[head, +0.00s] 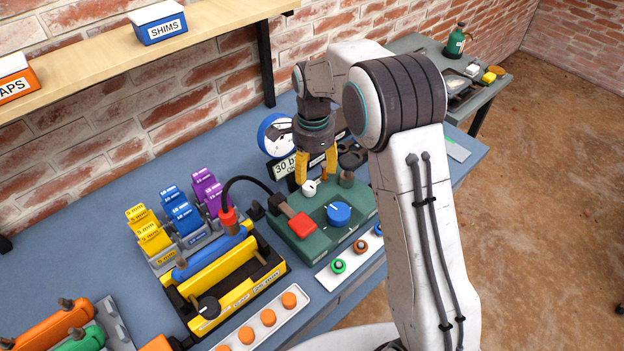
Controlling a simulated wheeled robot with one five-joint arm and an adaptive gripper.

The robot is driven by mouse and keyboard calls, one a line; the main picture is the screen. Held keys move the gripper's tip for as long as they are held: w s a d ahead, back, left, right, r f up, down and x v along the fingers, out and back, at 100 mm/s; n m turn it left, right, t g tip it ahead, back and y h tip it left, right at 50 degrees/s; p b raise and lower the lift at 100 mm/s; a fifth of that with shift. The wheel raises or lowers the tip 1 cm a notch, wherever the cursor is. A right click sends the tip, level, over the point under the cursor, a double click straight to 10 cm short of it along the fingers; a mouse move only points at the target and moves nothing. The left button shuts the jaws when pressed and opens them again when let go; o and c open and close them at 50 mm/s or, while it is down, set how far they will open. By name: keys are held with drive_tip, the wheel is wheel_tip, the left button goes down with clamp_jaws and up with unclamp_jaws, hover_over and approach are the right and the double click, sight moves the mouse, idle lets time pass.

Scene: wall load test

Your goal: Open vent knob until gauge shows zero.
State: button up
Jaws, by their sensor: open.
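A round gauge (275,137) with a blue rim and white face stands at the back of the blue bench. My arm partly covers it, and its reading is too small to tell. In front is a green block (287,238) bearing a small white knob (309,188), a larger blue knob (339,213) and a red block (301,225). I cannot read which knob is the vent knob. My gripper (317,177) points down with its yellow fingers apart, just above and behind the white knob. I cannot tell whether a finger touches it.
A black hose (243,180) arches left of the green block to a yellow-black pump (240,290). A white strip (338,267) with coloured buttons lies in front. Yellow, blue and purple blocks (150,232) stand at left. A sign (285,168) reads "30 b", partly hidden.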

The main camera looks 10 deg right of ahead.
sight(309, 185)
drive_tip(key=shift+w+a+f+m, duration=0.3)
drive_tip(key=shift+w+f+m, duration=0.1)
drive_tip(key=shift+w+f, duration=0.35)
drive_tip(key=shift+f, duration=0.45)
drive_tip(key=shift+f+p, duration=0.45)
drive_tip(key=shift+f, duration=3)
clamp_jaws()
